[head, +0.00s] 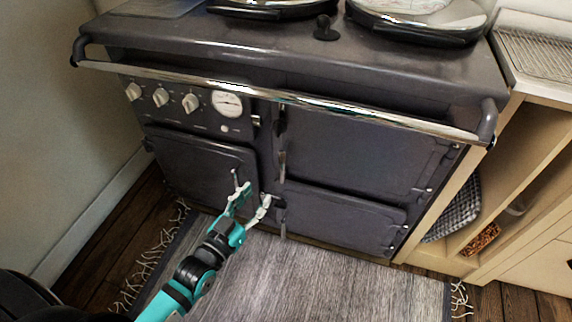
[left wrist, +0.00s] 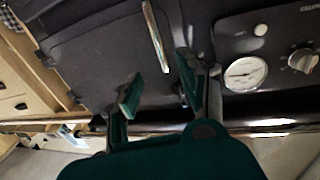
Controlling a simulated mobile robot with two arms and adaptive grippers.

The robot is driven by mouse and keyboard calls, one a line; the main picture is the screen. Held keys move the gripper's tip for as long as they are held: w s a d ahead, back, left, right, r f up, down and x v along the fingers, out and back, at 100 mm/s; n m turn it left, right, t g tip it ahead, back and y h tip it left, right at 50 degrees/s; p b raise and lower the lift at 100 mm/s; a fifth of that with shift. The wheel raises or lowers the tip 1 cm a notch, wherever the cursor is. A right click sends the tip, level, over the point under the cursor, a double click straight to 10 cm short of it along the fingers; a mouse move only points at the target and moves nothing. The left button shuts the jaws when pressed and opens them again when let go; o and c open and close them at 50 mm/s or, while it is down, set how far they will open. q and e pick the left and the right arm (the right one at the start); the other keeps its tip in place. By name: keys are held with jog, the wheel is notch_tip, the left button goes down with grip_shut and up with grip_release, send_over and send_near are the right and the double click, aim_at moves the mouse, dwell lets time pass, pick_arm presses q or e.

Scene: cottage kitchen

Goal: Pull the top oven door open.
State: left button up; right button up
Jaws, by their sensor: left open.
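The range cooker's top oven door (head: 360,155) is a dark panel at the upper right of the cooker front, and it looks shut. Its upright metal handle (head: 282,135) runs along the door's left edge. In the left wrist view the door (left wrist: 95,52) fills the upper left, and the handle (left wrist: 156,38) shows beyond the fingers, apart from them. My left gripper (head: 253,193) is open and empty. In the head view it appears lower and left of the handle, in front of the cooker. It also shows in the left wrist view (left wrist: 157,84). My right gripper is not in view.
A chrome rail (head: 275,97) runs across the cooker front above the doors. Control knobs (head: 160,97) and a round gauge (head: 228,105) sit left of the handle. A lower right door (head: 340,218) and a left door (head: 200,165) look shut. A grey rug (head: 320,285) covers the floor in front.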

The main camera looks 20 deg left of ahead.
aim_at(280, 166)
pick_arm(q)
jog(key=b+x, duration=0.2)
jog(key=x, duration=1)
jog(key=shift+f, duration=0.15)
jog(key=shift+w+d, duration=0.2)
jog(key=shift+w, duration=0.45)
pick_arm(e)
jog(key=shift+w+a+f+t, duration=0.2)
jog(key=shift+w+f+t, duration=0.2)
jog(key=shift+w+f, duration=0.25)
pick_arm(q)
jog(key=shift+c, duration=0.5)
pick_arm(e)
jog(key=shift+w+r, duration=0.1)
pick_arm(q)
grip_shut()
